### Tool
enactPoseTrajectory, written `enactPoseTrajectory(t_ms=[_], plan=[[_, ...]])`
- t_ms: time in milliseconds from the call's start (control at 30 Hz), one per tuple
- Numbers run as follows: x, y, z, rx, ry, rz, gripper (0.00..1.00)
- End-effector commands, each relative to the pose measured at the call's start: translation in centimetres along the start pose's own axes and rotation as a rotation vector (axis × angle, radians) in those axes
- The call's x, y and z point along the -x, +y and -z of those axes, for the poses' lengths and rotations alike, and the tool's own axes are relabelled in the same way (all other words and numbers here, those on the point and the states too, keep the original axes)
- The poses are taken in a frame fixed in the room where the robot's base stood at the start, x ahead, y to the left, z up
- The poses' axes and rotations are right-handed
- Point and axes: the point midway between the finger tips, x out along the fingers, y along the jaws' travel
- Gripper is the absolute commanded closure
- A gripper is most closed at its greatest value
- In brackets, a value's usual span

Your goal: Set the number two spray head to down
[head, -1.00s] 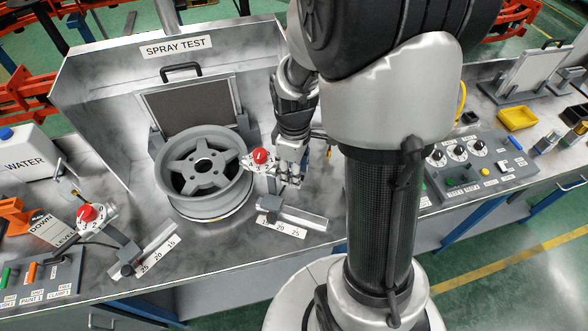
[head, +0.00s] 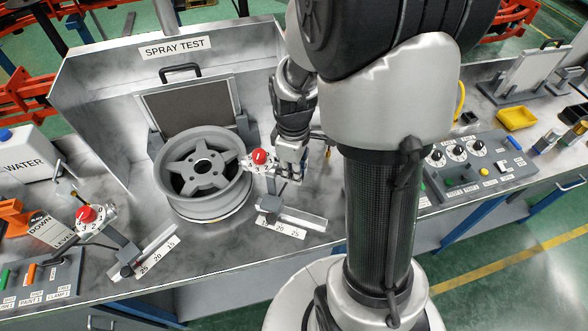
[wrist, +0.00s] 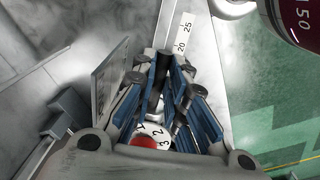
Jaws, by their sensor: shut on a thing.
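Two spray heads with red knobs on white numbered dials stand at the spray test station. The right spray head (head: 259,158) is beside the wheel, with my gripper (head: 291,172) at its right side. The left spray head (head: 86,214) stands apart, front left of the wheel. In the wrist view, my gripper (wrist: 166,78) has its blue-padded fingers closed around a dark cylindrical part (wrist: 155,88) of the right spray head. Its white dial (wrist: 153,134) and red knob (wrist: 240,163) show below. I cannot read the head's number or exact tilt; the fingers partly hide it.
The grey spoked wheel (head: 203,168) lies close left of the right spray head. Number scales (head: 282,229) with rails are in front. A DOWN/LEVEL sign (head: 50,232) stands at the left. A control panel (head: 478,165) is to the right of my arm.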

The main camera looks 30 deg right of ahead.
Motion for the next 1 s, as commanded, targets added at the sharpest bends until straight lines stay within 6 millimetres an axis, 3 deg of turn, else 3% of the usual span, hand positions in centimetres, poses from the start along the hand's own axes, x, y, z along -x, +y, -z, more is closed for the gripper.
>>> enactPoseTrajectory(t_ms=[367,700,1000], plan=[[0.4,-0.1,0.2,0.004,-0.024,0.003,1.0],[3.1,0.0,1.5,0.015,-0.331,0.002,1.0],[3.5,0.1,1.9,0.01,-0.439,-0.002,1.0]])
